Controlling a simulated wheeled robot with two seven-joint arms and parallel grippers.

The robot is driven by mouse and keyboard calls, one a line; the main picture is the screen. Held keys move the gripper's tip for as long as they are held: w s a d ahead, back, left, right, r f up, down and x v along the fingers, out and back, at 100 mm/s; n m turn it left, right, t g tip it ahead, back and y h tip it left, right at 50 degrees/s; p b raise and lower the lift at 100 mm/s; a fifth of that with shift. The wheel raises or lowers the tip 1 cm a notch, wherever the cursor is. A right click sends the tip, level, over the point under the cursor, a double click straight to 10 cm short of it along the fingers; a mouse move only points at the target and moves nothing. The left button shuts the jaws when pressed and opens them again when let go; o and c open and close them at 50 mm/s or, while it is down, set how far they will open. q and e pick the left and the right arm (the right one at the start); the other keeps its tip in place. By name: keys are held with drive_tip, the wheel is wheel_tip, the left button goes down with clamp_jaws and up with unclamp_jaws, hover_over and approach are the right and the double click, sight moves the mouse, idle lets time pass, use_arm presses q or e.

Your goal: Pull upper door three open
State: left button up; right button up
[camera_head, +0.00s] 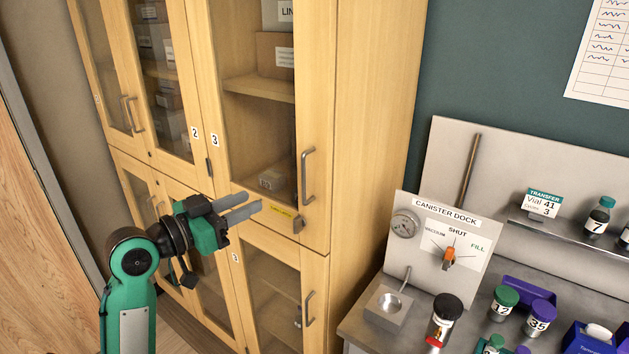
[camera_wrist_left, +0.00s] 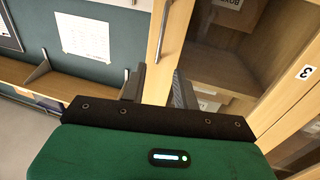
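Upper door three (camera_head: 317,150) is a wooden-framed glass door with a "3" label, and it looks closed. Its vertical metal handle (camera_head: 308,175) is on the right side of the frame. The door frame (camera_wrist_left: 178,35) and handle (camera_wrist_left: 161,30) also show in the left wrist view, with the handle beyond the fingers and roughly in line with the gap between them. My left gripper (camera_head: 250,204) is open and empty in front of the door's lower part, left of and below the handle, apart from it. My right gripper is not in view.
Lower door three (camera_head: 314,275) is below. Upper door two (camera_head: 183,90) is to the left. A canister dock (camera_head: 440,245) and bench with vials stand at the right.

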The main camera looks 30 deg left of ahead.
sight(298, 180)
use_arm(q)
drive_tip(key=p+x, duration=0.5)
drive_tip(key=x, duration=0.8)
drive_tip(key=shift+w+f, duration=0.1)
drive_tip(key=shift+w, duration=0.2)
drive_tip(key=shift+c, duration=0.2)
clamp_jaws()
